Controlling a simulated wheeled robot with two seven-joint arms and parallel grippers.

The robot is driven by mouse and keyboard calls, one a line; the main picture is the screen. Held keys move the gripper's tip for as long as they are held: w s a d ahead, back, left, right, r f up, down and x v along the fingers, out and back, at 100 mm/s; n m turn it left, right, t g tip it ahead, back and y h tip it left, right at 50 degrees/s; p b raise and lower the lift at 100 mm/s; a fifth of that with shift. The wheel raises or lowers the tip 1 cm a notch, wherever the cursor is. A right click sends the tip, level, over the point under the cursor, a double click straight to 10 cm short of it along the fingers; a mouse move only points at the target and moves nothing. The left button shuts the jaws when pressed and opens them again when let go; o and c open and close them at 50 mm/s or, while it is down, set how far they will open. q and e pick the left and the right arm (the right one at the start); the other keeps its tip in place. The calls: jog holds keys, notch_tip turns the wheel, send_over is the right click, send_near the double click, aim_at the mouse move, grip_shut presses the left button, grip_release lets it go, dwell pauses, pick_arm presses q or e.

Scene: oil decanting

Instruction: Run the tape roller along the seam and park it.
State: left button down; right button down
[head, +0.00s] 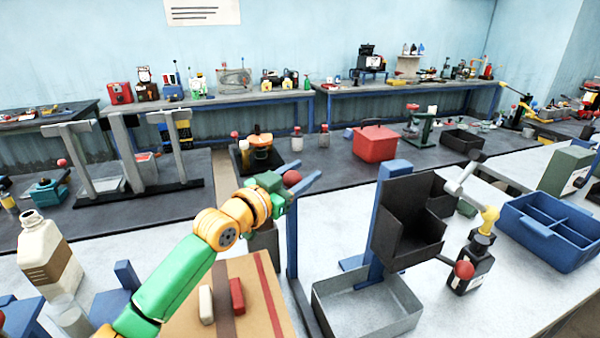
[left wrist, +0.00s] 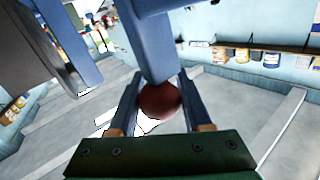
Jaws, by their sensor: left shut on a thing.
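My left gripper (head: 296,180) is at the end of my green and orange arm, over the far edge of a brown box. It is shut on a red ball knob (left wrist: 160,100), which also shows in the head view (head: 292,177). A blue bar (left wrist: 150,45) meets the knob between the fingers. In the head view a blue upright (head: 293,235) stands just right of the gripper, with a dark grey piece (head: 264,240) beside it, partly hidden. The brown box (head: 250,300) has a dark strip (head: 226,320) and a red strip (head: 271,295) along its top. I cannot make out the tape roller for certain.
A red block (head: 237,296) and a white block (head: 206,304) lie on the box. A beige jug (head: 48,255) stands left. A black holder (head: 408,225) on a blue stand and a grey tray (head: 368,305) stand right.

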pick_arm(q)
jog(key=shift+r, duration=0.15)
jog(key=shift+c, duration=2.2)
grip_release()
jog(key=shift+w, duration=0.1)
jog(key=shift+o, duration=0.4)
jog(key=shift+w+a+f, duration=0.1)
jog(key=shift+w+f, duration=0.1)
jog(key=shift+s, duration=0.1)
jog(key=shift+s+a, duration=0.15)
jog(key=shift+s, duration=0.1)
jog(key=b+v, duration=0.2)
jog(key=v, duration=0.4)
jog(key=shift+a, duration=0.2)
jog(key=shift+s, duration=0.1)
